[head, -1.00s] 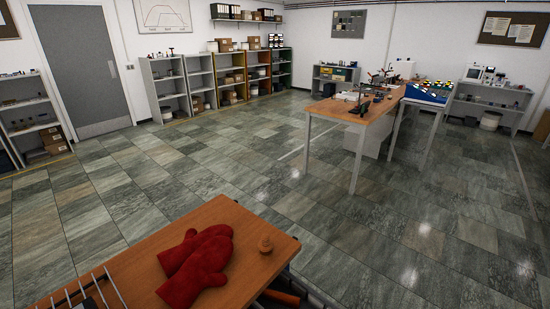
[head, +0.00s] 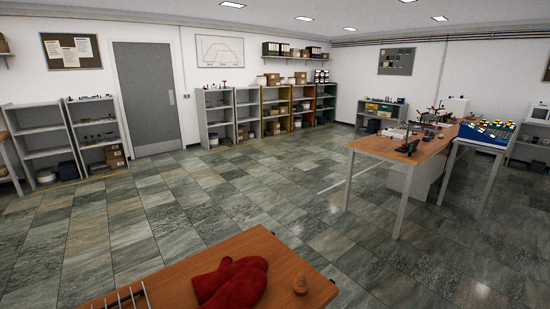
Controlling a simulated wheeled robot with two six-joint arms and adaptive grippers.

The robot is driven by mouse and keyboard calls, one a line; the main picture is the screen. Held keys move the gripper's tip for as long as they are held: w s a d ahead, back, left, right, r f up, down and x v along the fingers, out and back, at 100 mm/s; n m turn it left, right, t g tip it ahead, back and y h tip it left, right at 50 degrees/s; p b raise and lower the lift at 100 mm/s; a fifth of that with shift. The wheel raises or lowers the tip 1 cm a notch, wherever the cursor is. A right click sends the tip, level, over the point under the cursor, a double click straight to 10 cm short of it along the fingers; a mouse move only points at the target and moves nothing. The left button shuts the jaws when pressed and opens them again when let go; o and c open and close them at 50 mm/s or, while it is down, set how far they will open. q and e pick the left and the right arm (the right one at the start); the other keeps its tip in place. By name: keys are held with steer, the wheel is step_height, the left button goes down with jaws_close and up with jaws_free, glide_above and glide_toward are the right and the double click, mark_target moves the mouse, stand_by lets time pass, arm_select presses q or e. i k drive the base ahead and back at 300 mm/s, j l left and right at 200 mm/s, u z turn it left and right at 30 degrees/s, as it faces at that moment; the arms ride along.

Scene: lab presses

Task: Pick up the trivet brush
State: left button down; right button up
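I see nothing else that is clearly a brush. Neither of my grippers is in view.
A metal wire rack (head: 124,300) stands left of the mitts, cut off by the lower edge. Open tiled floor (head: 200,220) lies beyond the table. A workbench (head: 400,148) with equipment stands farther right; shelves (head: 219,118) line the back wall.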

mark_target(300, 285)
steer(key=l+u, duration=0.15)
steer(key=l, duration=0.15)
steer(key=i+l+u, duration=0.25)
steer(key=l+u, duration=0.25)
steer(key=l, duration=0.15)
steer(key=i+l+u, duration=0.1)
steer(key=l+u, duration=0.45)
steer(key=l, duration=0.2)
steer(key=i, duration=0.05)
